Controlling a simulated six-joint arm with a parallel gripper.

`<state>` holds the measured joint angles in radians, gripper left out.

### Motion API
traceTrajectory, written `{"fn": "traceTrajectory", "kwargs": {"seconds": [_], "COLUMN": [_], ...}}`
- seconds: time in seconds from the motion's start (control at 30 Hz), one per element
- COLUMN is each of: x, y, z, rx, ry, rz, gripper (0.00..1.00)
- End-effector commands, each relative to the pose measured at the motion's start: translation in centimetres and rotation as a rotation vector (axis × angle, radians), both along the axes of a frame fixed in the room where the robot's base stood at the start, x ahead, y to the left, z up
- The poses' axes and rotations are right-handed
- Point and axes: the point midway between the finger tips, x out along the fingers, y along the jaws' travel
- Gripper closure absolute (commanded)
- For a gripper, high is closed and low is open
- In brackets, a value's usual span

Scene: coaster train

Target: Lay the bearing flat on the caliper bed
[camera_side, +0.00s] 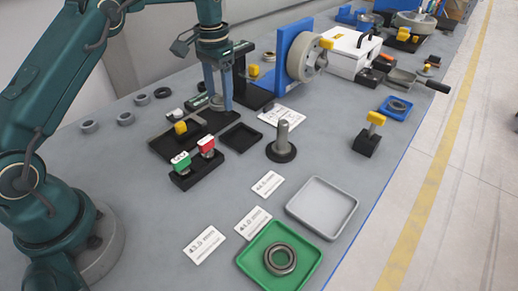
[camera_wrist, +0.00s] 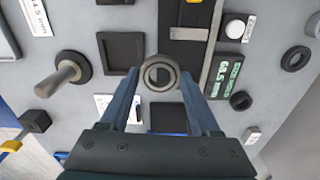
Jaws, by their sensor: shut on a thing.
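My gripper (camera_side: 218,104) points down, its blue fingers shut on a grey ring-shaped bearing (camera_wrist: 160,61). In the wrist view the bearing sits between the two fingertips (camera_wrist: 161,82), its hole facing the camera; in the side view it is small and partly hidden by the fingers. The black caliper bed (camera_side: 160,147) with a yellow knob (camera_side: 181,127) lies just left of and below the fingertips in the side view. It also shows in the wrist view (camera_wrist: 189,48), beyond the bearing and to its right. I cannot tell whether the bearing touches the bed.
A black square tray (camera_side: 241,137) is beside the bed. A block with green and red buttons (camera_side: 195,163) and an upright grey post (camera_side: 283,140) stand nearer. A green tray (camera_side: 248,257) holds another bearing; the grey tray (camera_side: 322,208) is empty. Several rings (camera_side: 125,118) lie left.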

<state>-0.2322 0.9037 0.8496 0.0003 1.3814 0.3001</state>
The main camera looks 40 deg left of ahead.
Motion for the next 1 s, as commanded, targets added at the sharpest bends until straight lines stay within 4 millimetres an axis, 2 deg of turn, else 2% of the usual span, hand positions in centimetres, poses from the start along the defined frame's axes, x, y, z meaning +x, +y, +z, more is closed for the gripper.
{"fn": "traceTrajectory", "kwargs": {"seconds": [0.07, 0.2, 0.63, 1.0], "x": [0.1, -0.2, -0.3, -0.3], "y": [1.7, 2.8, 2.9, 2.9], "z": [-0.4, -0.8, -1.0, -3.8], "rx": [0.0, -0.002, -0.003, -0.003], "ry": [-0.002, 0.007, 0.008, 0.009], "rz": [0.041, 0.069, 0.07, 0.069], "gripper": [0.92, 0.92, 0.92, 0.92]}}
